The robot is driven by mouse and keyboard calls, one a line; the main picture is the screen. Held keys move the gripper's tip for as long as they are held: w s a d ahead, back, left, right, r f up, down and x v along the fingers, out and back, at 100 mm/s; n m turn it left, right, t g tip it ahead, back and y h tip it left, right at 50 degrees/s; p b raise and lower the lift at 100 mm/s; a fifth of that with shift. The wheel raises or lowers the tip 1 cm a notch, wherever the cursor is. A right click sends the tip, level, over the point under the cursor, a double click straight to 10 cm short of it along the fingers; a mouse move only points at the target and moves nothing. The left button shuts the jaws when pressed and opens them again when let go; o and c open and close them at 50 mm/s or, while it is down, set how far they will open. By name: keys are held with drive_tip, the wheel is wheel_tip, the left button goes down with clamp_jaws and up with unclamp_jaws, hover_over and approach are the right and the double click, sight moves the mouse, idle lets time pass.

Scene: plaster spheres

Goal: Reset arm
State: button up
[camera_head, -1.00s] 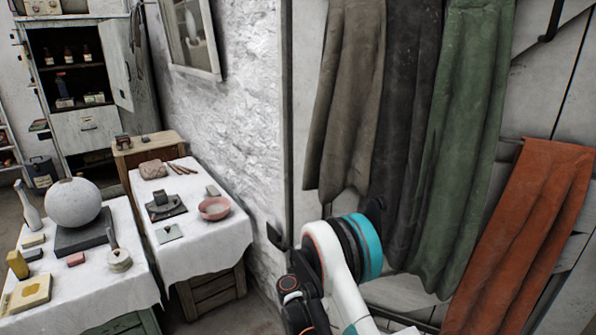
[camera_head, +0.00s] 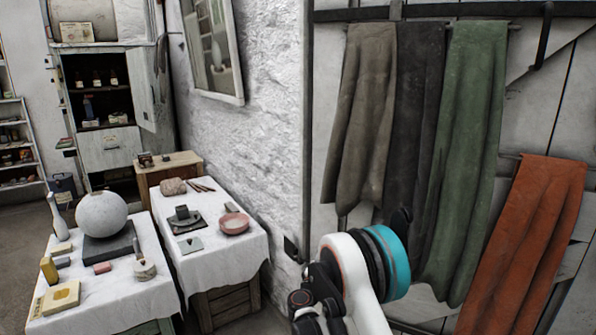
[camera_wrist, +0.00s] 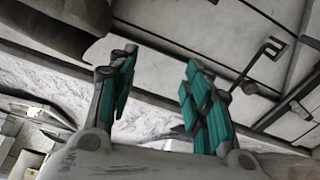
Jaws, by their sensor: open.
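My gripper (camera_wrist: 158,95) shows in the wrist view with its two teal-padded fingers spread apart. It is open, and nothing is between the fingers. Behind it are pale wall panels and a dark metal hook (camera_wrist: 262,62). In the head view my folded arm rises at the bottom centre, in front of the hanging cloths. The gripper's fingers cannot be made out in the head view.
Brown (camera_head: 358,120), dark grey (camera_head: 415,120), green (camera_head: 465,150) and orange (camera_head: 525,240) cloths hang at the right. Two white-covered tables (camera_head: 110,305) (camera_head: 230,262) stand left, bearing a plaster sphere (camera_head: 101,214), a pink bowl (camera_head: 234,222) and small items. A cabinet (camera_head: 108,150) stands behind.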

drive_tip(key=s+d+r+m+g, duration=0.4)
drive_tip(key=d+r, duration=0.3)
drive_tip(key=r, duration=0.5)
drive_tip(key=s+d+r+m+g+y, duration=0.1)
drive_tip(key=s+d+r+m, duration=0.2)
drive_tip(key=s, duration=0.4)
drive_tip(key=s+d+r+m+g, duration=0.1)
drive_tip(key=s+d+r+m, duration=0.1)
drive_tip(key=s+r, duration=0.3)
drive_tip(key=s+a+f+m+g+y, duration=0.1)
drive_tip(key=s+m+y, duration=0.2)
drive_tip(key=s, duration=1.3)
drive_tip(key=s+a+f+m+g+y, duration=0.1)
drive_tip(key=s+f+m+g+y, duration=0.1)
drive_tip(key=s, duration=1.5)
drive_tip(key=shift+s+a+m+y, duration=0.35)
drive_tip(key=shift+m+y, duration=0.15)
drive_tip(key=shift+y, duration=0.3)
drive_tip(key=shift+w, duration=0.1)
